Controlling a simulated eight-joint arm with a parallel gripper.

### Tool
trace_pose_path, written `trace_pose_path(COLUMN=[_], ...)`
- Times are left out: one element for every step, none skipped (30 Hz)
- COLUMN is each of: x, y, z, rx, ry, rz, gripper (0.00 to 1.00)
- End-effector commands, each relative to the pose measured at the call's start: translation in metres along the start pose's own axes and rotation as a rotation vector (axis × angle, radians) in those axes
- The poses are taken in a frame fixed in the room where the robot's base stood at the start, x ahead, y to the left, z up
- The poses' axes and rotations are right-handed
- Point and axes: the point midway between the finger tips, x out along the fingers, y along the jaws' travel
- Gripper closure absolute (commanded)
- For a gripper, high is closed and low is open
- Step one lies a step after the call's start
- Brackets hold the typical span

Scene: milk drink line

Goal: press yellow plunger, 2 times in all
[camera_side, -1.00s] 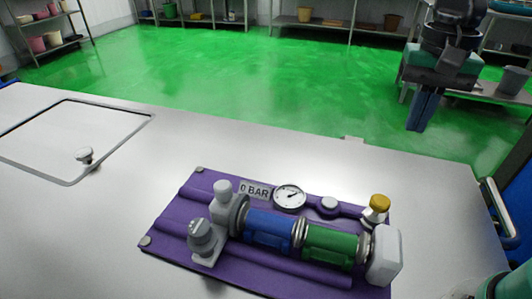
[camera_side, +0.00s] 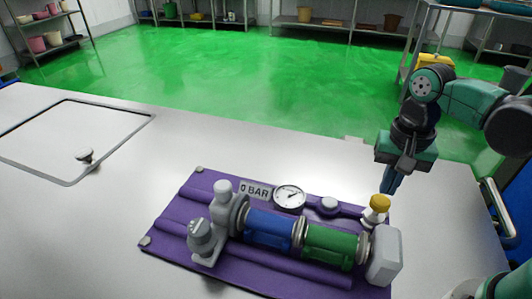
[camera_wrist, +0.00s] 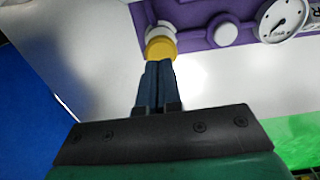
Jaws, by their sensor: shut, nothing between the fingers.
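The yellow plunger (camera_side: 380,202) is a round yellow cap on a white neck at the right end of the purple base (camera_side: 180,226). It also shows in the wrist view (camera_wrist: 160,46), right at my fingertips. My gripper (camera_side: 389,190) is shut and empty, pointing down just above and behind the plunger. In the wrist view the closed dark-blue fingers (camera_wrist: 159,66) overlap the lower edge of the yellow cap. I cannot tell whether they touch it.
The base carries a blue cylinder (camera_side: 267,230), a green cylinder (camera_side: 330,247), a gauge (camera_side: 290,197) and a "0 BAR" label (camera_side: 255,190). A white block (camera_side: 385,258) stands beside the plunger. A knobbed panel (camera_side: 60,140) lies left. The table between is clear.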

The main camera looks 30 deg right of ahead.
Motion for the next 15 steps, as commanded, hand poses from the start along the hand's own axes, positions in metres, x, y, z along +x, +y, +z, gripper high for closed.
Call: trace_pose_path(x=[0.004,0.007,0.009,0.011,0.013,0.014,0.015,0.016,0.017,0.017,0.017,0.017,0.017,0.017,0.017], y=[-0.001,-0.001,-0.001,0.000,0.000,0.000,0.000,0.000,0.000,0.000,0.000,0.000,0.000,0.000,0.000], z=[-0.001,0.000,-0.001,0.000,0.000,0.000,0.000,0.000,0.000,0.000,0.000,0.000,0.000,0.000,0.000], rx=[0.000,0.000,0.000,0.000,0.000,0.000,0.000,0.000,0.000,0.000,0.000,0.000,0.000,0.000,0.000], ry=[0.000,0.000,0.000,0.000,0.000,0.000,0.000,0.000,0.000,0.000,0.000,0.000,0.000,0.000,0.000], rz=[0.000,0.000,0.000,0.000,0.000,0.000,0.000,0.000,0.000,0.000,0.000,0.000,0.000,0.000,0.000], gripper=[1.00,1.00,1.00,1.00,1.00,1.00,1.00,1.00,1.00,1.00,1.00,1.00,1.00,1.00,1.00])
